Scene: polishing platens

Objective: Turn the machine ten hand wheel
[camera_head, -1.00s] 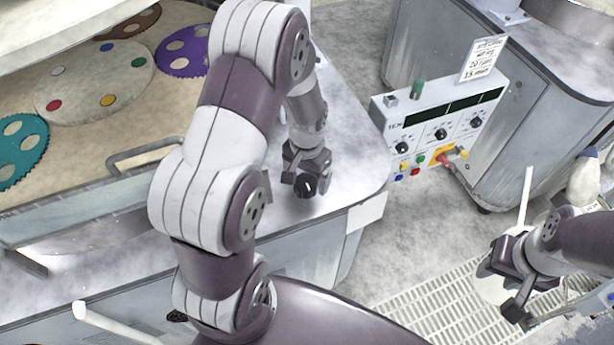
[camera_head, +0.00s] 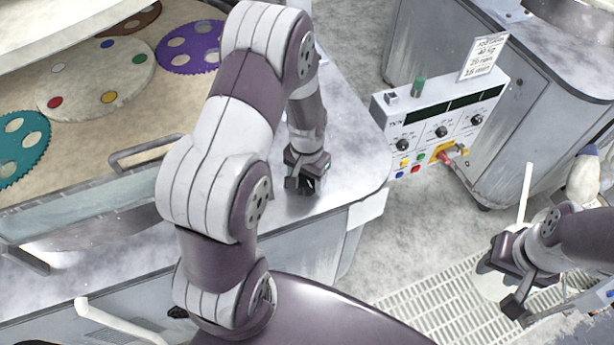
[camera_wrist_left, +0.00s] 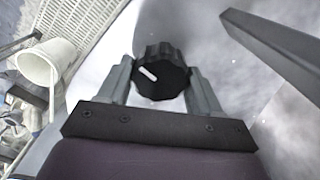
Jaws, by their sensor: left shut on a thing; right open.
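A black ribbed knob with a white pointer mark, which I take for the hand wheel, shows in the left wrist view (camera_wrist_left: 160,73). It sits between the two fingers of my left gripper (camera_wrist_left: 160,82), which is shut on it. In the head view my left gripper (camera_head: 304,184) is low over the grey top's right part, and the knob is mostly hidden by the fingers. The white mark points to the upper left in the wrist view. My right gripper (camera_head: 512,280) is open and empty above the floor grating at the right.
A control box (camera_head: 440,125) with knobs and coloured buttons stands to the right. A metal handle (camera_head: 145,155) lies left of my left arm. A white bucket (camera_wrist_left: 40,65) shows in the wrist view.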

